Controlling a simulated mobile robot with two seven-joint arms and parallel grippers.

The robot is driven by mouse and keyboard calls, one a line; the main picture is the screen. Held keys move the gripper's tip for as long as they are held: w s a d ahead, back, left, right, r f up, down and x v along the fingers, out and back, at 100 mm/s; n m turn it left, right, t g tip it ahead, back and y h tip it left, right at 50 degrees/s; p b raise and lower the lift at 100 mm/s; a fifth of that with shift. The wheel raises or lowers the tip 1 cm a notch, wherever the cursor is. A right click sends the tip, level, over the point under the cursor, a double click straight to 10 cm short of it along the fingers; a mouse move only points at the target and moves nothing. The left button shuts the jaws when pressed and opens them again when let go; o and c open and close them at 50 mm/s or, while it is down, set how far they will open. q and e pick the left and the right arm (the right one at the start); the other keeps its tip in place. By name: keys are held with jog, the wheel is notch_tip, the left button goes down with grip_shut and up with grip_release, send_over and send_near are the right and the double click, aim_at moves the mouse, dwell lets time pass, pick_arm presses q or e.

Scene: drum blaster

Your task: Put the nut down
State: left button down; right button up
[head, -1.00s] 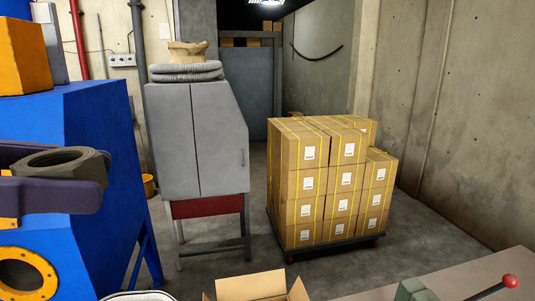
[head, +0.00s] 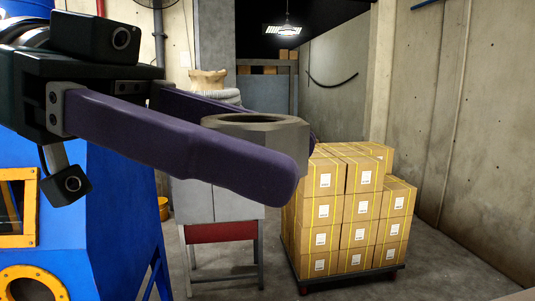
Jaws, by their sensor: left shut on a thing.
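A large grey nut (head: 258,126) shows in the middle of the head view, with its round hole facing up. My left gripper (head: 285,160) comes in from the left and is shut on the nut, one long purple finger in front of it and the other behind. The front finger hides the lower part of the nut. The nut is held up in the air, and no surface shows directly under it. My right gripper is not in view.
A blue machine (head: 100,225) with yellow-framed openings stands at the left. A grey cabinet (head: 222,205) stands behind the nut. A pallet of taped cardboard boxes (head: 345,215) stands to the right. Bare concrete floor (head: 440,265) lies between the boxes and the right wall.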

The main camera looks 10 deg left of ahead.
pick_arm(q)
jog(key=shift+w+d+f+m+g+y, duration=0.25)
jog(key=shift+w+d+f+m+g, duration=0.3)
jog(key=shift+m+g, duration=0.35)
jog(key=shift+w+d+f+m+g+y, duration=0.35)
jog(key=shift+d+f+m+g, duration=0.35)
jog(key=shift+g, duration=0.4)
jog(key=shift+w+d+f+m+g+y, duration=0.2)
jog(key=shift+w+d+f+m+g, duration=0.3)
jog(key=shift+d+m+g, duration=0.4)
jog(key=shift+a+r, duration=0.1)
jog(key=shift+a, duration=0.2)
jog(key=s+a+r+n+t+h, duration=0.1)
jog(key=s+a+r+n+t, duration=0.3)
jog(key=a+r+n+t, duration=0.5)
jog(key=w+d+f+n+t+y, duration=0.2)
jog(key=w+d+t, duration=0.3)
jog(key=d, duration=0.6)
jog(key=shift+w+n+t, duration=0.25)
jog(key=shift+n+t, duration=0.55)
jog(key=shift+n, duration=0.1)
jog(key=s+a+f, duration=0.2)
jog(key=a+f, duration=0.2)
jog(key=a, duration=0.4)
jog(key=s+a+f, duration=0.2)
jog(key=a+f, duration=0.2)
jog(key=a, duration=0.5)
jog(key=shift+s+f, duration=0.15)
jog(key=shift+f, duration=0.15)
